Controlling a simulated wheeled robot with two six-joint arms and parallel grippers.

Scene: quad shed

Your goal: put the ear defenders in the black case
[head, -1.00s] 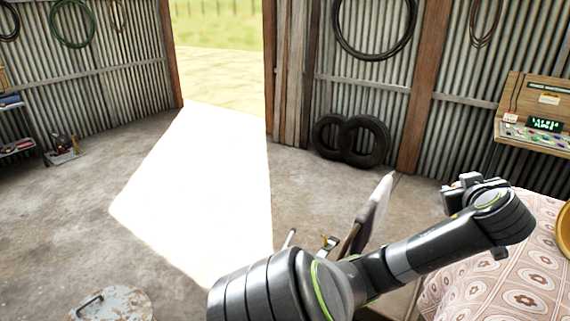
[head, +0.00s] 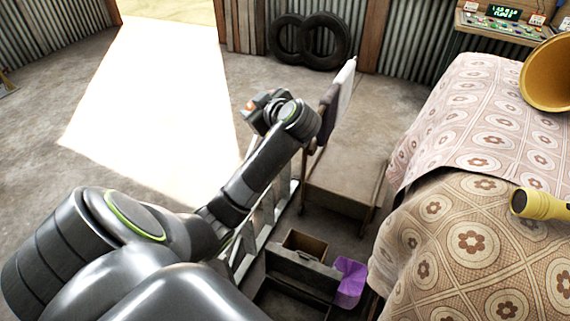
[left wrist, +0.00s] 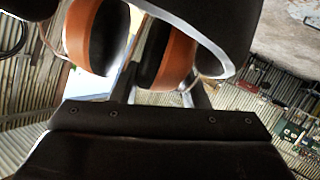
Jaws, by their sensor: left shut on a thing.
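The ear defenders (left wrist: 165,50) show in the left wrist view, with orange cups, dark cushions and a pale, shiny curved band. My right gripper is not in view.
A bed or table with a patterned cloth (head: 445,225) fills the right, bearing a yellow torch (head: 538,204) and a brass horn (head: 550,75). Tyres (head: 310,40) lean at the back wall.

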